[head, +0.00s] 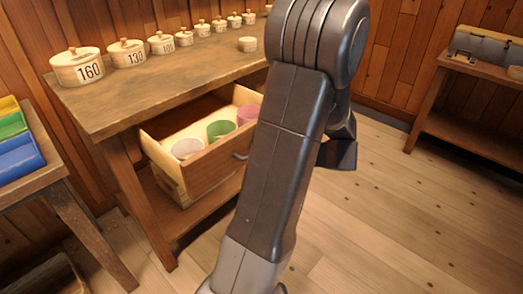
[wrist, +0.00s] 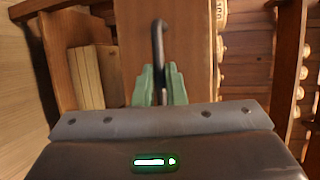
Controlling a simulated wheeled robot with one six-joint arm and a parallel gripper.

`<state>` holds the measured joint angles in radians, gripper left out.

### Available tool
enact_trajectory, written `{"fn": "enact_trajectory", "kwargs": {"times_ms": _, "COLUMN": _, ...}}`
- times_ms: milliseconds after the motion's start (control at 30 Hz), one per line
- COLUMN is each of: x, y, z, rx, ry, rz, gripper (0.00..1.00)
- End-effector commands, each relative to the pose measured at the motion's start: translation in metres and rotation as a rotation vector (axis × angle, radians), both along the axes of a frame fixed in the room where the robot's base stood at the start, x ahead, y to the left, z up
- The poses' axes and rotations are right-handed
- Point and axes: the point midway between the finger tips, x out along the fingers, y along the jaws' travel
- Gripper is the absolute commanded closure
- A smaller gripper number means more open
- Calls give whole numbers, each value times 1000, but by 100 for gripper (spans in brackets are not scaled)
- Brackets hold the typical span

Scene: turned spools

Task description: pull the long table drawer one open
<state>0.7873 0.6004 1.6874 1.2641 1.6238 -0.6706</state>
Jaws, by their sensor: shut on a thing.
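The long table drawer (head: 205,170) stands well out from under the tabletop in the head view, its inside showing a white, a green (head: 220,130) and a pink cup (head: 247,114). My arm covers its right end. A piece of its dark handle (head: 240,156) shows beside my arm. In the wrist view the wooden drawer front (wrist: 192,50) fills the upper middle, with the dark bar handle (wrist: 158,38) on it. My gripper (wrist: 159,80) has its green fingers shut on the handle. In the head view my arm hides the gripper.
The long table (head: 170,72) bears several numbered lidded pots (head: 76,68) along its back. A side table (head: 40,180) with coloured bins stands at the left. Another table (head: 480,75) stands at the right. The plank floor (head: 400,220) in front and to the right is clear.

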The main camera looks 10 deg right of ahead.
Motion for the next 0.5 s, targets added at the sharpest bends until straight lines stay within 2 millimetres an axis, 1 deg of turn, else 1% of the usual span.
{"fn": "enact_trajectory", "kwargs": {"times_ms": 67, "x": 0, "y": 0, "z": 0, "rx": -1, "ry": 1, "rz": 0, "gripper": 100}}
{"fn": "enact_trajectory", "kwargs": {"times_ms": 100, "x": 0, "y": 0, "z": 0, "rx": -1, "ry": 1, "rz": 0, "gripper": 86}}
{"fn": "enact_trajectory", "kwargs": {"times_ms": 200, "x": 0, "y": 0, "z": 0, "rx": 0, "ry": 0, "rz": 0, "gripper": 67}}
{"fn": "enact_trajectory", "kwargs": {"times_ms": 500, "x": 0, "y": -1, "z": 0, "rx": 0, "ry": 0, "rz": -1, "gripper": 67}}
